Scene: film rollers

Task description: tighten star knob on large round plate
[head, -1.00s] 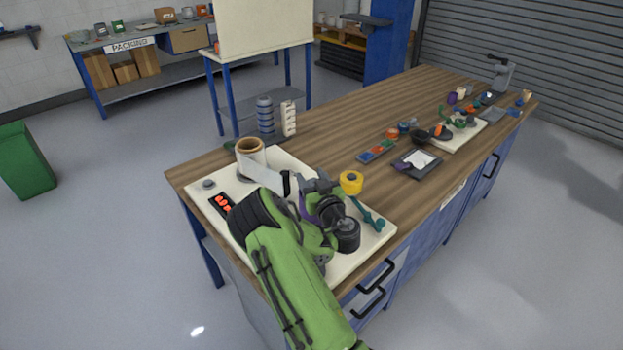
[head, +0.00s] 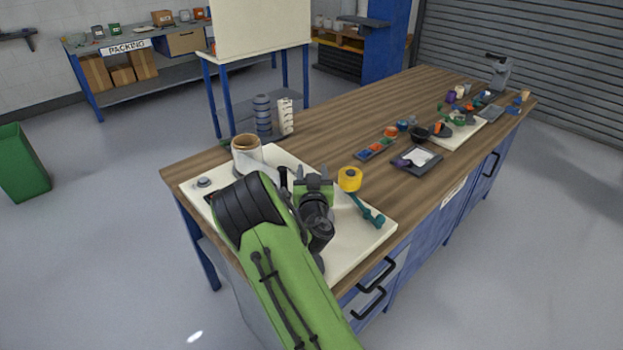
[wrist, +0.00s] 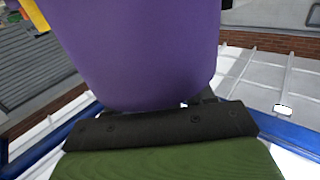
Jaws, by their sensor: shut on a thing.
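My gripper (head: 313,178) is over the cream machine board (head: 357,240), between the brown roll and the yellow round piece. In the wrist view a smooth purple thing (wrist: 140,50) fills the upper middle, right against the black and green parts of my gripper. The gripper is shut on this purple thing. It is too close to show a star outline, so I cannot tell if it is the star knob. My green arm covers much of the board in the head view. I cannot make out the large round plate there.
A brown roll (head: 246,147) stands at the board's back left, with a small grey knob (head: 204,182) nearby. A yellow round piece (head: 350,179) and a teal lever (head: 369,212) are to the right. A dark tray (head: 417,161) lies beyond on the wooden bench.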

